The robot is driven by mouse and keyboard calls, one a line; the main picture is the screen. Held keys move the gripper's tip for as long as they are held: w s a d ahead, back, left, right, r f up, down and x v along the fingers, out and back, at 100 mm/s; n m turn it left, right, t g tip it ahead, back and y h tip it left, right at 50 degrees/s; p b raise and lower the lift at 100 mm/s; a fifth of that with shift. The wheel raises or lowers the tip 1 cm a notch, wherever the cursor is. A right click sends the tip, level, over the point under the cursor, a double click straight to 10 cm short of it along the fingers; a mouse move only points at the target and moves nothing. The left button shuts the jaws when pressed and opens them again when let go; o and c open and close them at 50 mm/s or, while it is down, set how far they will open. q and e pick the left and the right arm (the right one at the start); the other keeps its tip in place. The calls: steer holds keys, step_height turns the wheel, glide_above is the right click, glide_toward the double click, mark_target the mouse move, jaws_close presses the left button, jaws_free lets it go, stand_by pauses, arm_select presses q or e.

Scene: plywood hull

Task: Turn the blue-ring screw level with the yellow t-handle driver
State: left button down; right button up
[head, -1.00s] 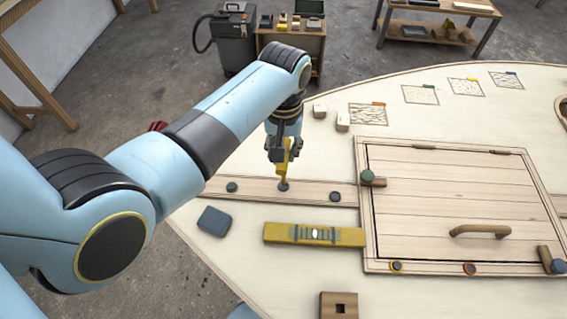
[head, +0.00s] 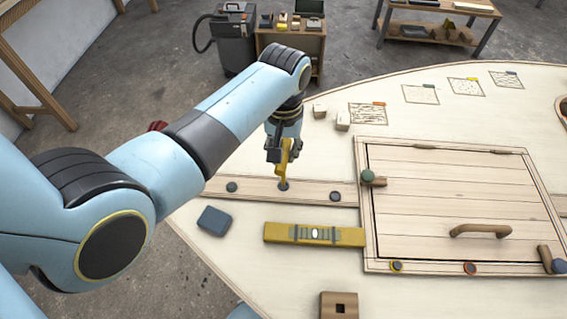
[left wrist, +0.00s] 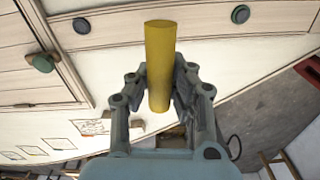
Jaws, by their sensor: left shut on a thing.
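My left gripper (head: 283,153) is shut on the yellow t-handle driver (head: 284,173), above the wooden strip left of the hatch. The driver stands roughly upright, its lower end at the middle screw (head: 283,187) of the strip. The driver mostly covers that screw, so I cannot tell its ring colour or whether it is level. In the left wrist view the yellow bar of the driver (left wrist: 160,60) lies between the fingers (left wrist: 158,88). Two dark screw heads flank it on the strip, left (head: 232,187) and right (head: 335,196). My right gripper is not in view.
A yellow level (head: 276,233) and a dark blue block (head: 214,221) lie in front of the strip. The hatch (head: 420,190) with its green knob (head: 367,176) is to the right. Small pale blocks (head: 343,121) stand behind. A socketed wooden block (head: 339,306) is at the front.

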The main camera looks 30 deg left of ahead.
arm_select(q)
steer(key=shift+f, duration=0.25)
stand_by(0.4)
steer(key=n, duration=0.4)
steer(key=shift+s+a, duration=0.2)
steer(key=shift+n, duration=0.3)
steer(key=n, duration=0.4)
steer(key=shift+s+a+r+n, duration=0.1)
steer(key=shift+s+a+n, duration=0.1)
steer(key=shift+n, duration=0.1)
